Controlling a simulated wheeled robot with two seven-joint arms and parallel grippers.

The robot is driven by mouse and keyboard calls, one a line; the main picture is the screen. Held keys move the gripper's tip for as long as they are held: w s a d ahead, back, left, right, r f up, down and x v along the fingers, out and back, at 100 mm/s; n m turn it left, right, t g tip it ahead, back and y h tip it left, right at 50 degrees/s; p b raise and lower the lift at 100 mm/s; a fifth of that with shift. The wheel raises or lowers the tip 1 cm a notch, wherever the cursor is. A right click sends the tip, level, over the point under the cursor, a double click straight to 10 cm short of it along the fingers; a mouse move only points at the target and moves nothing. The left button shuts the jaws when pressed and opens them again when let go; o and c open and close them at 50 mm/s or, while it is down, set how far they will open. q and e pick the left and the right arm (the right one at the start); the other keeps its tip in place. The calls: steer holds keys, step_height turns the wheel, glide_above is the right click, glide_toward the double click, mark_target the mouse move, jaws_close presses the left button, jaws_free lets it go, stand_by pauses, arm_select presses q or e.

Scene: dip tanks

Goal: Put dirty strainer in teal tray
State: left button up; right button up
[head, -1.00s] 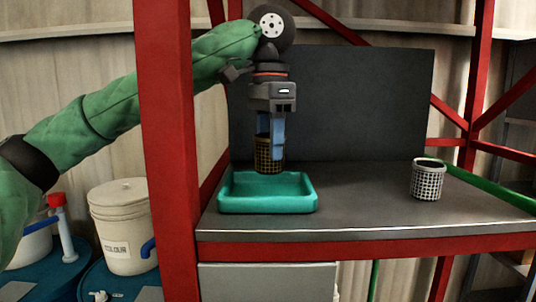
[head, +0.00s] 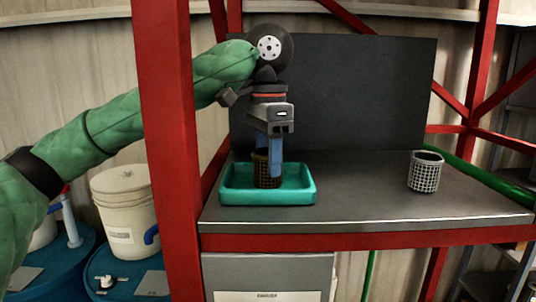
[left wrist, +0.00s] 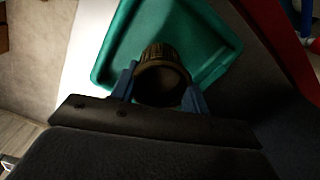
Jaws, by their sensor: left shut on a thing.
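The dirty strainer (head: 262,171) is a dark brown mesh basket, upright, with its lower part inside the teal tray (head: 268,198). The tray sits on the left part of the grey bench. My left gripper (head: 268,160) points down over the tray and is shut on the strainer. In the left wrist view the strainer (left wrist: 163,75) sits between the blue fingers, with the teal tray (left wrist: 118,45) around and below it. I cannot tell whether the strainer's base touches the tray floor. My right gripper is not in view.
A clean pale strainer (head: 425,172) stands on the right of the bench (head: 370,190). A red post (head: 166,130) rises in front of my left arm. A dark panel (head: 370,95) stands behind the bench. White buckets (head: 125,205) stand at lower left.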

arm_select(q)
steer(key=o, duration=1)
steer(key=shift+a, duration=0.1)
step_height(320, 180, up, 12)
steer(key=shift+r, duration=0.2)
